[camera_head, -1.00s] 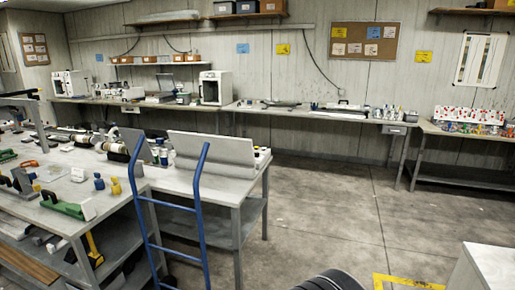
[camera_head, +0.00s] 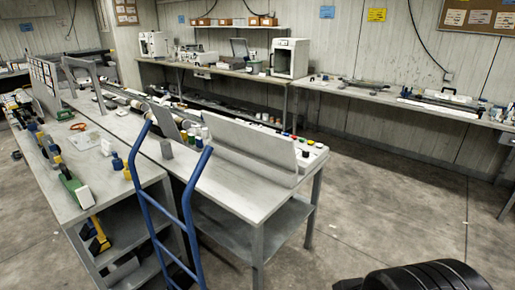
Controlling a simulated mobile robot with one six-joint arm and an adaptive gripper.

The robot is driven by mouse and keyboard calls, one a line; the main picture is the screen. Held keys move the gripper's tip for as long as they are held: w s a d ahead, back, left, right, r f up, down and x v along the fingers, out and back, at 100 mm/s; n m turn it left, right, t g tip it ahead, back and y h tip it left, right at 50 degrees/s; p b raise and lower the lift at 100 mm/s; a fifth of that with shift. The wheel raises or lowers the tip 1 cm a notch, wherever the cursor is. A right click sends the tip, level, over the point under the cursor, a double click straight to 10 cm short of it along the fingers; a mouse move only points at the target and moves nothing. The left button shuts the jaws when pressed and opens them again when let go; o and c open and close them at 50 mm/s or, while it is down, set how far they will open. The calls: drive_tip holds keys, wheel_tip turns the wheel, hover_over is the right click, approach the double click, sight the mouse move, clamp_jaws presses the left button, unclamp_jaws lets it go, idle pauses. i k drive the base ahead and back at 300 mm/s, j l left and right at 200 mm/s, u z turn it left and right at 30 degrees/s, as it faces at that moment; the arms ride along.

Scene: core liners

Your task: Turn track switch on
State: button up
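I cannot pick out a switch marked as the track switch. A pale control box (camera_head: 314,154) with small coloured knobs or buttons stands on the right end of the near workbench (camera_head: 225,190). An upright grey panel (camera_head: 250,148) in front hides much of it. My gripper is not in view, so its opening and its place relative to the box do not show.
A blue hand truck (camera_head: 187,212) stands close in front of the workbench. A left bench (camera_head: 92,190) holds tools and small parts. Benches with machines line the back wall. Open concrete floor (camera_head: 400,210) lies to the right.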

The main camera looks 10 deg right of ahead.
sight(305, 153)
drive_tip(key=i+l+z, duration=0.1)
drive_tip(key=i+l, duration=0.15)
drive_tip(key=i, duration=0.5)
drive_tip(key=i+l+z, duration=0.1)
drive_tip(key=i, duration=0.65)
drive_tip(key=i+l+z, duration=0.1)
drive_tip(key=i, duration=0.65)
